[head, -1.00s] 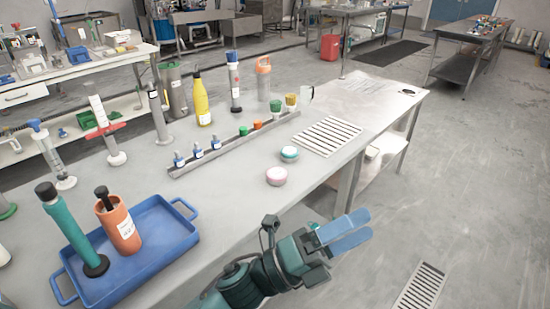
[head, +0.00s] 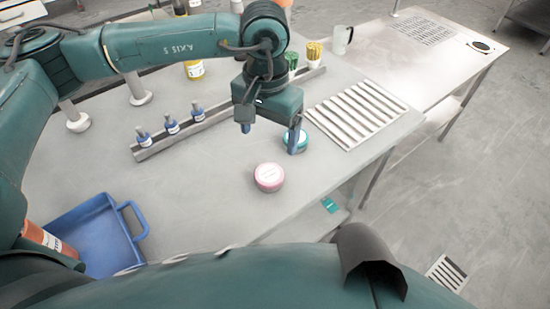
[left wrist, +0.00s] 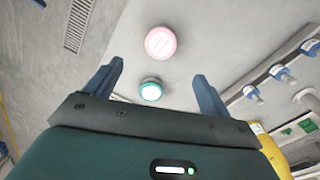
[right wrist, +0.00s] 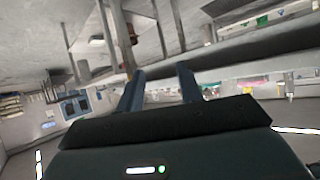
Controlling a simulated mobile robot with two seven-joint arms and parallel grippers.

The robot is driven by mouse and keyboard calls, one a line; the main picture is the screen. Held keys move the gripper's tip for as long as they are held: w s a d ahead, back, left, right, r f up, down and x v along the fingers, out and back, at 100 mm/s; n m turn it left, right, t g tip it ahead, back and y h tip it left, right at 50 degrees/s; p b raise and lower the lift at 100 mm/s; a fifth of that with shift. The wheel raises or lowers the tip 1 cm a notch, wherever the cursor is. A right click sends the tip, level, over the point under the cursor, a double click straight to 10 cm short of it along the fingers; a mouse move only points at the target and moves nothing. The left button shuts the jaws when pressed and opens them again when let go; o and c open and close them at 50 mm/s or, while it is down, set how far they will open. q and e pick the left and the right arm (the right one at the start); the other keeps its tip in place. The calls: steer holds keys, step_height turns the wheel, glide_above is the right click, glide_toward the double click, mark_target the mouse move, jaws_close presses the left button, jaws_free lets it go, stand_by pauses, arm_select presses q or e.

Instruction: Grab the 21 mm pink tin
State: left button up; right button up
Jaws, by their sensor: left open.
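The pink tin (head: 269,177) is a small round tin with a pale pink lid, flat on the grey table near its front edge. It also shows in the left wrist view (left wrist: 161,43), beyond the fingertips. My left gripper (head: 270,135) is open, pointing down above the table, just behind the pink tin. A teal tin with a white lid (head: 295,139) stands behind the pink one, partly hidden by a left finger. In the left wrist view it lies between the fingers (left wrist: 151,90). My right gripper (right wrist: 160,76) shows in its wrist view with an empty gap between its fingers.
A white slotted grate (head: 355,113) lies to the right. A blue tray (head: 92,232) sits at the left. The table is clear between the tray and the pink tin.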

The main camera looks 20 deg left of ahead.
arm_select(q)
steer(key=p, duration=0.1)
glide_above(268, 174)
steer(key=f, duration=0.6)
steer(key=shift+s+f, duration=0.2)
steer(key=shift+f, duration=0.05)
steer(key=shift+w+f+p, duration=0.15)
steer(key=shift+f+p, duration=0.6)
steer(key=shift+f, duration=2.4)
steer(key=c, duration=1.1)
